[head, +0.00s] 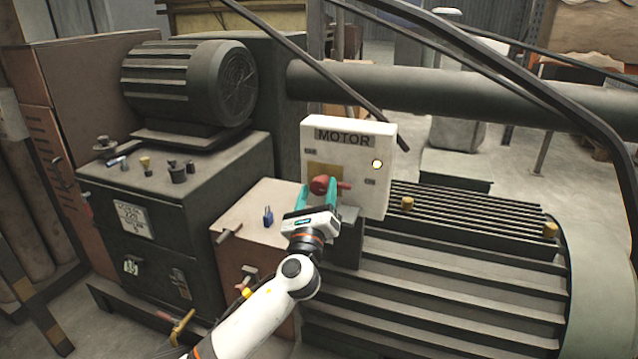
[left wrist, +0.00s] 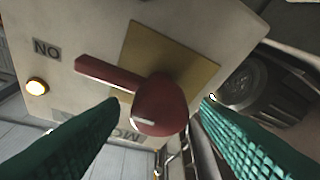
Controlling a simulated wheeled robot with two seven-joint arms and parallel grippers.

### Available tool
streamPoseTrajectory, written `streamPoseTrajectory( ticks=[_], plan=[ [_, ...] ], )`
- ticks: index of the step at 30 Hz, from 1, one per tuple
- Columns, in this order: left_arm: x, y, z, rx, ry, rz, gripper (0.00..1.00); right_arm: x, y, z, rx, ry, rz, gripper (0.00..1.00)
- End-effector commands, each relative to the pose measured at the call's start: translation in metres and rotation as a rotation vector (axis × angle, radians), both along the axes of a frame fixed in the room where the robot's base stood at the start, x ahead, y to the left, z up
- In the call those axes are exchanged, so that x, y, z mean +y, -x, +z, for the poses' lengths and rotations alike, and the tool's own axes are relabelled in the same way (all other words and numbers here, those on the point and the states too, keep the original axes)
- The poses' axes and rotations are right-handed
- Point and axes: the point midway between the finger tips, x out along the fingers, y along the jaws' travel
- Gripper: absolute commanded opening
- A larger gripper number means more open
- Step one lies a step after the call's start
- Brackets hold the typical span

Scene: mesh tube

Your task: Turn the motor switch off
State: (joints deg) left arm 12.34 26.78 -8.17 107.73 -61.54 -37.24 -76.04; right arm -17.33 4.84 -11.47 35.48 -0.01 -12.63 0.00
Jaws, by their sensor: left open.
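The motor switch box (head: 350,150) is a cream panel marked MOTOR. Its red switch handle (head: 320,184) has a round knob and a lever that points right, toward the small label at the lower right. In the left wrist view the handle (left wrist: 158,108) has its lever toward the label that reads ON upside down. The round lamp (head: 377,164) is lit; it glows in the left wrist view too (left wrist: 37,87). My left gripper (head: 317,190) is open, its teal fingers on either side of the knob. Whether they touch it is unclear. My right gripper is not in view.
A dark motor (head: 190,85) sits on a cabinet (head: 200,185) at the left. A ribbed metal housing (head: 440,270) lies below and right of the box. Dark cables (head: 470,45) cross above.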

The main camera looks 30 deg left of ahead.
Motion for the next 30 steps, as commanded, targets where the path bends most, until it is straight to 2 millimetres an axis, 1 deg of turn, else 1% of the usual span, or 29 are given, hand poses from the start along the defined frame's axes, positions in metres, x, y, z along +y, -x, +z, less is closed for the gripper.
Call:
streamPoseTrajectory(
  ticks=[1, 3, 6, 15, 23, 24, 30],
  plan=[
    [0.002, -0.006, 0.003, -0.001, -0.001, 0.000, 0.57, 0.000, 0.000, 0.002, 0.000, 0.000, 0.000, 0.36],
    [0.005, -0.011, 0.005, 0.000, 0.000, 0.000, 0.57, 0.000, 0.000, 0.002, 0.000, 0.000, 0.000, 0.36],
    [0.007, -0.016, 0.006, 0.000, 0.001, 0.000, 0.57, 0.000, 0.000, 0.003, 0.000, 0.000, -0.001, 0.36],
    [0.008, -0.017, 0.006, 0.000, 0.002, -0.001, 0.57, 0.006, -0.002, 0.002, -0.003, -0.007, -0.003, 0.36],
    [0.007, -0.017, 0.006, 0.000, 0.001, -0.001, 0.15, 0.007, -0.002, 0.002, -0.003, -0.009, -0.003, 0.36],
    [0.007, -0.017, 0.006, 0.000, 0.001, -0.001, 0.13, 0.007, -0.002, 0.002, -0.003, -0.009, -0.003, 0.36],
    [0.007, -0.017, 0.006, -0.001, 0.012, 0.000, 0.13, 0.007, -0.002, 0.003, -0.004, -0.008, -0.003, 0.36]
  ],
)
